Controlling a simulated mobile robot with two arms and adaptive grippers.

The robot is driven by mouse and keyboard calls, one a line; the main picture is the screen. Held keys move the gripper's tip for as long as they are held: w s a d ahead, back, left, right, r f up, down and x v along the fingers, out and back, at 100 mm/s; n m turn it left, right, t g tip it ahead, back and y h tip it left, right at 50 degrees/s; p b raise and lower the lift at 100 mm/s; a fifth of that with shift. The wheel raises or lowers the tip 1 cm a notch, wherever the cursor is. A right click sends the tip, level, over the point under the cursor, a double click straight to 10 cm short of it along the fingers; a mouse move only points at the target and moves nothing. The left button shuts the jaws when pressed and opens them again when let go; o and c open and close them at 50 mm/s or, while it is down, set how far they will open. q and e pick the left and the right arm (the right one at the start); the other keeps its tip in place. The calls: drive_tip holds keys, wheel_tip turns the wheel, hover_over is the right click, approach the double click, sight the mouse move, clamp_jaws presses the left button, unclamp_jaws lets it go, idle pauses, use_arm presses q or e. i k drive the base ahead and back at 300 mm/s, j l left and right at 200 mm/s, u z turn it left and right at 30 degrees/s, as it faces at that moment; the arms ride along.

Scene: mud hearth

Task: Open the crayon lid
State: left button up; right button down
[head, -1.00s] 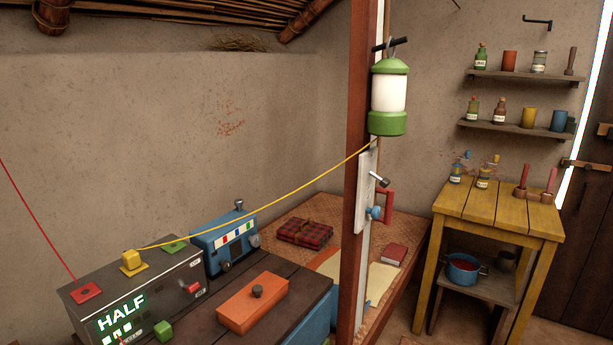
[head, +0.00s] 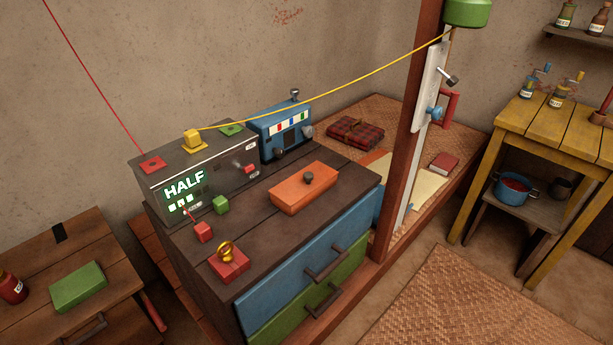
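An orange box (head: 296,194) with a dark knob on its lid (head: 308,178) sits on top of the dark dresser (head: 255,215). Its lid looks shut. No label marks it as the crayon box, and no crayons can be seen. A smaller red box (head: 229,264) with a gold ring on top sits at the dresser's front left. A green box (head: 78,286) lies on the brown table at the left. Neither of my grippers is in view.
A grey unit (head: 185,170) reading HALF and a blue device (head: 285,130) stand at the dresser's back, with a yellow cord (head: 330,95) running above. A red post (head: 408,150) rises beside the dresser. A yellow table (head: 535,120) stands right. Matted floor (head: 450,300) is clear.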

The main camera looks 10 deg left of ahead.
sight(291, 190)
drive_tip(key=k+l, duration=0.4)
drive_tip(key=l, duration=0.15)
drive_tip(key=k+l+u, duration=0.15)
drive_tip(key=k+l, duration=0.2)
drive_tip(key=l, duration=0.2)
